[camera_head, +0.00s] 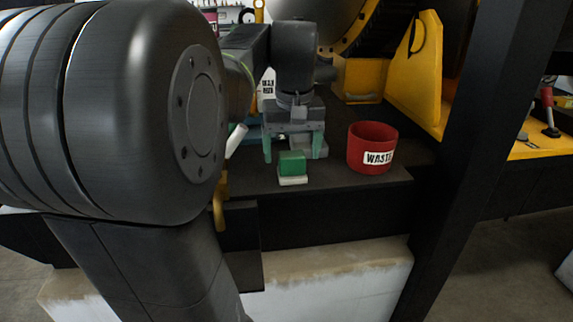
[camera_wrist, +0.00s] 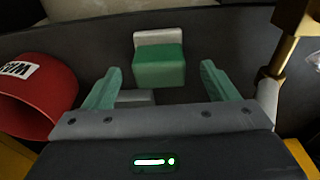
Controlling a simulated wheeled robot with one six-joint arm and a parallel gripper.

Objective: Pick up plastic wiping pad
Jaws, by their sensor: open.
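The wiping pad (camera_head: 292,166) is a small block with a green upper part and a whitish base, lying on the dark shelf near its front edge. In the wrist view the pad (camera_wrist: 159,66) is ahead of the fingers, roughly centred between them, with its white side away from me. My gripper (camera_head: 296,150) has two green fingers and is above and behind the pad in the head view. In the wrist view my gripper (camera_wrist: 160,85) is open, with nothing held and a gap between the fingers and the pad.
A red bin (camera_head: 372,148) labelled "WASTE" stands right of the pad; it is close to one finger in the wrist view (camera_wrist: 38,92). A grey block (camera_head: 309,146) lies behind the pad. A brass and white piece (camera_wrist: 275,75) stands at the other side. A black post (camera_head: 480,150) rises at right.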

